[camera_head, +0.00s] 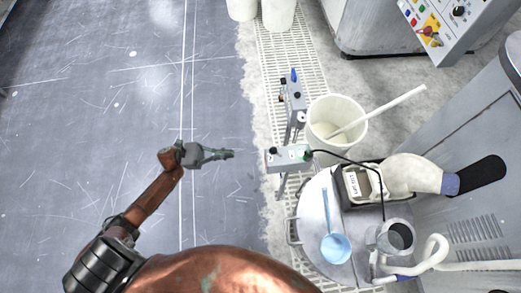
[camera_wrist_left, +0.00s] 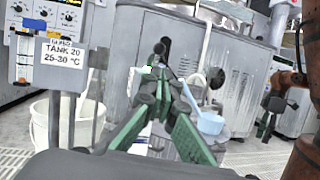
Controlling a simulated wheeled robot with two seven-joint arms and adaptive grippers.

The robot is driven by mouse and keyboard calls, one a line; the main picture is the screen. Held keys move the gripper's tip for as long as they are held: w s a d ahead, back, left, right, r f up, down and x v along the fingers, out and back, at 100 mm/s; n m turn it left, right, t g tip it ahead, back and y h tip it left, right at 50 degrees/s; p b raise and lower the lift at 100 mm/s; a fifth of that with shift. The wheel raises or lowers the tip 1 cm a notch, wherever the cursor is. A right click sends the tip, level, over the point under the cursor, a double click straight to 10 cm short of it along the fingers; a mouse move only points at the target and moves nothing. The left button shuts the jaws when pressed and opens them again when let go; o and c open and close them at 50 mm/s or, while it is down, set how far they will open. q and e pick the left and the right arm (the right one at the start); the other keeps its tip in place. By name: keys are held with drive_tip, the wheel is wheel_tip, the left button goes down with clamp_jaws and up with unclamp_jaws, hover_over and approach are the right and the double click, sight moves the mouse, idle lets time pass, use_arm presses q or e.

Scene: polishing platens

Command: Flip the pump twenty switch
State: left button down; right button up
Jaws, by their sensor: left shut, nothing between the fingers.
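A small grey control box (camera_head: 288,158) on a post stands at the edge of the floor grating, with a dark knob on its left and a green part on its right. A black cable runs from it. No label is readable there, so I cannot tell whether it carries the pump twenty switch. My left gripper (camera_head: 229,154) is shut and empty, left of this box with a gap between. Its green fingers (camera_wrist_left: 162,65) converge in the left wrist view. My right gripper (camera_wrist_left: 263,127) seems to show at the right of that view; its jaws are unclear.
A white bucket (camera_head: 350,108) with a stick stands behind the box. A round lid (camera_head: 318,205) with a blue ladle (camera_head: 335,242) is right of it. Another post-mounted box (camera_head: 292,96) stands farther back. Open floor lies left.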

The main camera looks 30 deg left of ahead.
use_arm(q)
approach(276, 153)
drive_tip(key=x, duration=0.2)
drive_tip(key=b+x, duration=0.1)
drive_tip(key=x, duration=0.1)
drive_tip(key=shift+w+d+r, duration=0.15)
drive_tip(key=shift+w+r, duration=0.1)
drive_tip(key=shift+w, duration=0.1)
use_arm(e)
drive_tip(key=w+f, duration=0.1)
drive_tip(key=w+a+f+t, duration=0.1)
drive_tip(key=shift+w+a+f+y, duration=0.1)
drive_tip(key=shift+a+f+y, duration=0.2)
